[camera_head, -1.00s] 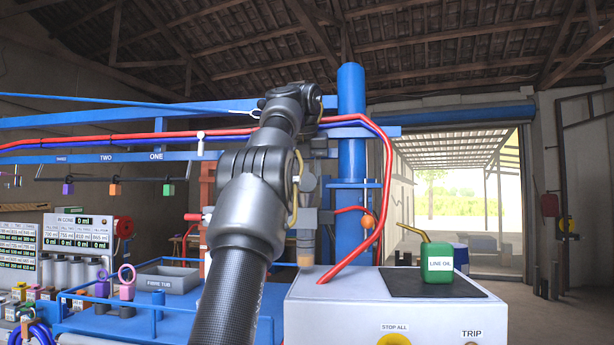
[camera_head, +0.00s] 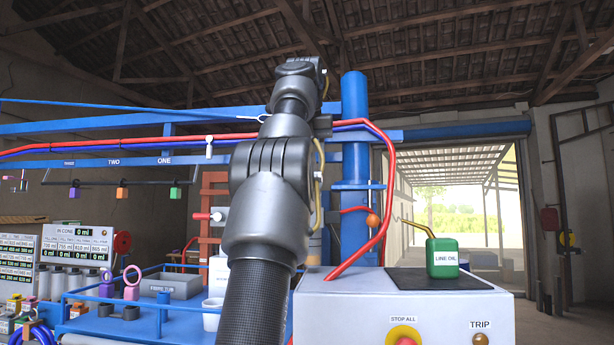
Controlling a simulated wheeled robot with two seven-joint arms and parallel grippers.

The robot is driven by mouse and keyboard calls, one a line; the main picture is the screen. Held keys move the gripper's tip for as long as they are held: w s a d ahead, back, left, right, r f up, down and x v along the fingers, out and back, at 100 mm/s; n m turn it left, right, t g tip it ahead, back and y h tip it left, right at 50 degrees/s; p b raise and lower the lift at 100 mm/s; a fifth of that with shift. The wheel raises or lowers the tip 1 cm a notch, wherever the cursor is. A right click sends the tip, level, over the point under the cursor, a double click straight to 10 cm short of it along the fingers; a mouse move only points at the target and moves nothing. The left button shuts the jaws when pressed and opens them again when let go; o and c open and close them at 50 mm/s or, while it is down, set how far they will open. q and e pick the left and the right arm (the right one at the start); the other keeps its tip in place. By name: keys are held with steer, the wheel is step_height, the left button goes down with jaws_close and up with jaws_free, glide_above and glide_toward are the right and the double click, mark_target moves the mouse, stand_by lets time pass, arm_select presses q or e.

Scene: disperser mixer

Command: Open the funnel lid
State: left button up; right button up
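I cannot make out a funnel or its lid in the head view; they may be hidden or out of view. One of my arms rises through the middle of the picture, and its upper end reaches toward the roof beams. No gripper fingers show on it. My other arm does not show. The blue column (camera_head: 355,140) of the machine stands just right of my arm. Part of the machine beside the column is hidden behind my arm.
A white control box (camera_head: 400,308) with a stop button (camera_head: 403,337) is at front right. A green oil can (camera_head: 442,258) stands on its dark top. A grey tub (camera_head: 175,284) and white bucket (camera_head: 212,314) are left of my arm. Red hoses (camera_head: 378,240) hang by the column.

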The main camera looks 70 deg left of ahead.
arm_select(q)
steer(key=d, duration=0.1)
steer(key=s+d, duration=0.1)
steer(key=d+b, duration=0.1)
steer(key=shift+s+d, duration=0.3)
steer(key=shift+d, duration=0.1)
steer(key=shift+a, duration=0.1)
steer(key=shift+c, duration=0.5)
